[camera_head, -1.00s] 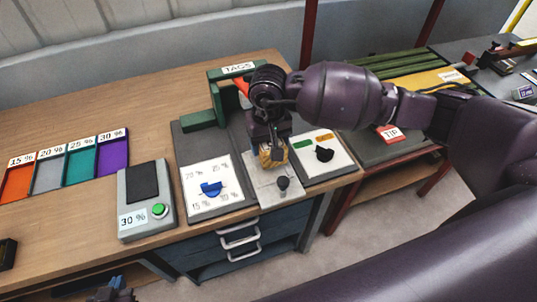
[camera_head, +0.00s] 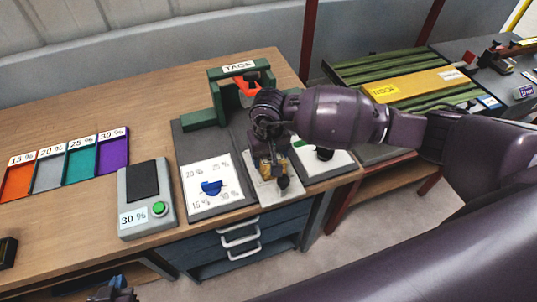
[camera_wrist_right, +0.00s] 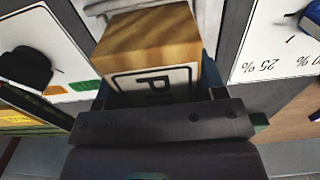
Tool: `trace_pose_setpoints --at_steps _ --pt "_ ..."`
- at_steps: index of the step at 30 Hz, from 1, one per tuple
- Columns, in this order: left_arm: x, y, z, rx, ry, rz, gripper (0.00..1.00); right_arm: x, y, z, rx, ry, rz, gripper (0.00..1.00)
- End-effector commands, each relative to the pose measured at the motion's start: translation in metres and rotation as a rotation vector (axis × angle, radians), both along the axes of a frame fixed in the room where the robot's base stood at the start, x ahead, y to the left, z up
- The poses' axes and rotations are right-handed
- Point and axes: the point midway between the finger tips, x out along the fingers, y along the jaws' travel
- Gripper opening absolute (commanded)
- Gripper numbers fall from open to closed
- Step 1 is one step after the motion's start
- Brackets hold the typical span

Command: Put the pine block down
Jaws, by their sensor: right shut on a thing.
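The pine block (camera_wrist_right: 150,45) is a wooden block with a printed label on its face, partly cut off. My right gripper (camera_head: 270,172) is shut on it; the gripper hides most of the block (camera_head: 267,178) in the head view. The block is over the pale plate (camera_head: 268,198) between two dial panels. I cannot tell whether its underside touches the plate. My left gripper (camera_head: 118,288) is at the bottom edge of the head view, mostly cut off, away from the block.
The dial panel with the blue knob (camera_head: 211,187) is left of the plate; the panel with the black knob (camera_head: 324,154) is right. A grey box with a green button (camera_head: 159,209) and coloured trays (camera_head: 82,160) stand further left. The green TAGS frame (camera_head: 217,98) is behind.

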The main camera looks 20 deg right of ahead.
Motion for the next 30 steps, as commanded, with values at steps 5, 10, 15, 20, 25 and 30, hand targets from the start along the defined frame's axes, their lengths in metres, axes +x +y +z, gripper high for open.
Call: trace_pose_setpoints --at_steps 5,10,15,20,25,30 --pt "0.0 0.0 -0.001 0.0 0.0 0.0 0.0 0.0 0.0 0.0 0.0 0.0 0.0 0.85" --pt "0.0 0.0 -0.001 0.0 0.0 0.0 0.0 0.0 0.0 0.0 0.0 0.0 0.0 0.89" --pt "0.001 0.0 0.001 0.0 -0.002 0.0 0.0 0.0 0.0 0.001 0.0 0.0 0.0 0.89" --pt "0.002 0.0 0.004 0.0 -0.006 -0.001 0.0 0.001 0.0 0.012 0.001 -0.003 0.001 0.89" --pt "0.002 0.0 0.0 0.0 -0.005 -0.002 0.0 0.001 0.0 0.042 0.0 -0.005 0.002 0.89" --pt "0.002 0.0 -0.004 0.0 -0.002 -0.002 0.0 0.001 0.0 0.076 0.0 -0.004 0.002 0.89"
